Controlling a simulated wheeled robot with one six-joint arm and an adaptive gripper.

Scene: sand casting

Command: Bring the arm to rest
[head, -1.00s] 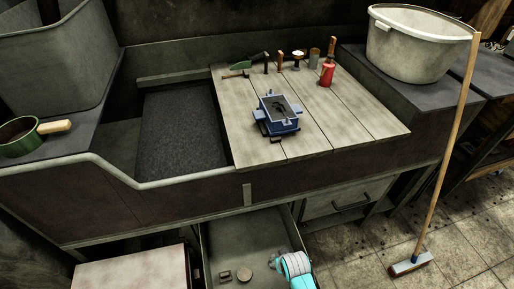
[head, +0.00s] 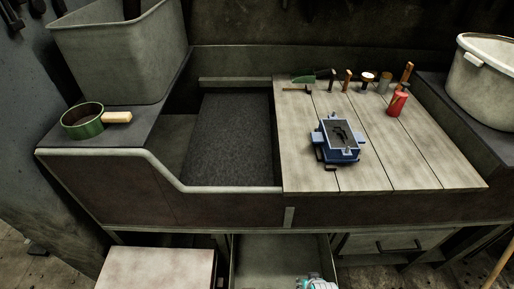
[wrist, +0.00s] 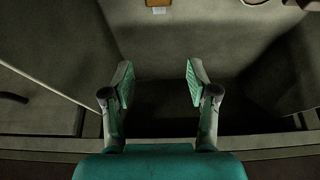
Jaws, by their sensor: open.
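My gripper (wrist: 160,85) is open and empty in the wrist view, its two green-padded fingers apart. Below and ahead of it are grey walls and a dark floor, which look like the open drawer's inside. In the head view only a small white and teal part of my arm (head: 316,283) shows at the bottom edge, over the open drawer (head: 262,250). The gripper's fingers are hidden there.
A blue moulding flask (head: 345,156) stands on the plank worktop (head: 410,160), with several tools and a red bottle (head: 397,103) behind it. A green pan (head: 82,122) lies at left, a white tub (head: 485,80) at right. A pale-topped block (head: 155,270) stands beside the drawer.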

